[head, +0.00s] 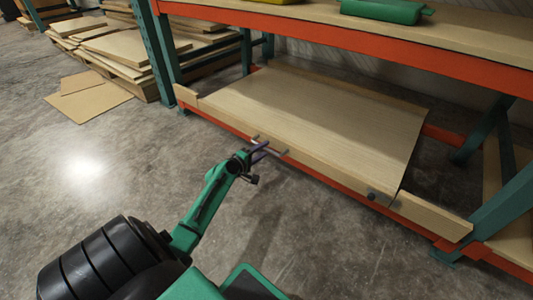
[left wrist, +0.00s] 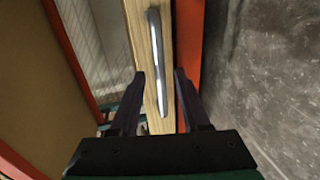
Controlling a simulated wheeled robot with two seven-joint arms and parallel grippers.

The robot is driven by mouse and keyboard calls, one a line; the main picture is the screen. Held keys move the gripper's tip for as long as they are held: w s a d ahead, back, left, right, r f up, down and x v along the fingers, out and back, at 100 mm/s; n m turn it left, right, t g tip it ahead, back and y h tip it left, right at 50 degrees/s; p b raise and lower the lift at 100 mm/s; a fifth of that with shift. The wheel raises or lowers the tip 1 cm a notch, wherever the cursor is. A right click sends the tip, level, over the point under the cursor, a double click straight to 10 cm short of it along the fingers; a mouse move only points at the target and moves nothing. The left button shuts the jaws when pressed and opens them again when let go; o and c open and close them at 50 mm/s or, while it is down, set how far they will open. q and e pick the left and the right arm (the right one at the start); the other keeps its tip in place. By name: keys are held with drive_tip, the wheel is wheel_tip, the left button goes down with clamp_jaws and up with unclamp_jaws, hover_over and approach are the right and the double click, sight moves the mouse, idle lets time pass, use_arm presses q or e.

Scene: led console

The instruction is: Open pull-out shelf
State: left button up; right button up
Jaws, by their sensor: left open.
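The pull-out shelf (head: 320,110) is a wide light-wood board on the low level of an orange and green rack. Its front edge looks about in line with the short wooden pieces at either side. A grey bar handle (head: 279,150) is on the front edge, left of its middle. My left gripper (head: 262,148) is at this handle, open. In the left wrist view the handle (left wrist: 155,50) runs lengthwise, its lower part between the two fingers of the gripper (left wrist: 160,75). I see no clear contact. My right gripper is not in view.
A dark round knob (head: 371,195) is near the right end of the shelf front. The upper level (head: 400,30) overhangs with a green object (head: 383,11) on it. Stacked boards (head: 120,50) lie at the back left. The concrete floor (head: 330,250) before the rack is clear.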

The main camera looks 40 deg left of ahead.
use_arm(q)
drive_tip(key=x, duration=0.2)
drive_tip(key=shift+w+f+b, duration=0.1)
drive_tip(key=shift+w+b, duration=0.15)
drive_tip(key=shift+b, duration=0.05)
clamp_jaws()
idle(1.2)
